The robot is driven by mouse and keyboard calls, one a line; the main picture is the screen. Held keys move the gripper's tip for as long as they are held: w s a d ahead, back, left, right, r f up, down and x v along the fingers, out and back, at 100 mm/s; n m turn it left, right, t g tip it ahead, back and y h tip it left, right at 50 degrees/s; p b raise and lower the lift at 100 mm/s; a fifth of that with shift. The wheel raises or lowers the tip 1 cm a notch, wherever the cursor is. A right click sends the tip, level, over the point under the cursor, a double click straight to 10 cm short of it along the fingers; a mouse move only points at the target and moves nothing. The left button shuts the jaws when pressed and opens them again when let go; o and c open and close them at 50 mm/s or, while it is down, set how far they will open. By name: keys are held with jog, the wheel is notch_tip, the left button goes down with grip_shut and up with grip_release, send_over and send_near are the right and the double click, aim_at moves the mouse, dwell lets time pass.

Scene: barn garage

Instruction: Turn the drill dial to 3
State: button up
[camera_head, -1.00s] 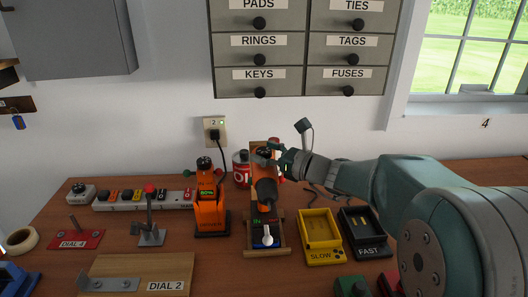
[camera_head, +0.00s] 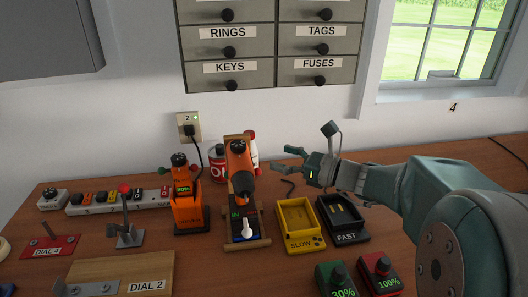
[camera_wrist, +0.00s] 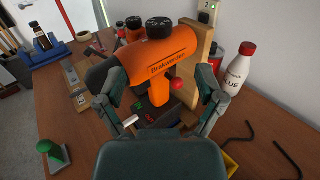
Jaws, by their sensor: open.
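An orange drill (camera_head: 240,161) rests in a wooden stand (camera_head: 261,222) on the bench. Its black dial (camera_head: 238,147) sits on top and also shows at the top of the wrist view (camera_wrist: 159,28). The dial has pale marks, too small to read. My gripper (camera_head: 282,163) is open and empty, to the right of the drill and apart from it in the head view. In the wrist view my open fingers (camera_wrist: 158,88) frame the drill body (camera_wrist: 160,62), with the dial beyond them. A white lever (camera_head: 247,228) stands at the front of the stand.
A second orange tool (camera_head: 188,209) with a black knob stands to the left. Yellow SLOW (camera_head: 300,243) and black FAST (camera_head: 345,237) trays lie to the right. A white glue bottle (camera_wrist: 239,68) and red can stand close to the drill. Drawers hang above.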

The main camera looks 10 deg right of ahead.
jog(key=shift+s+d, duration=0.25)
jog(key=shift+d, duration=0.05)
jog(key=n+g+y, duration=0.3)
jog(key=n+g, duration=0.1)
jog(key=g, duration=0.2)
send_near(238, 143)
jog(key=x, duration=1)
jog(key=shift+w+f, duration=0.1)
jog(key=shift+f, duration=0.3)
jog(key=c, duration=1.2)
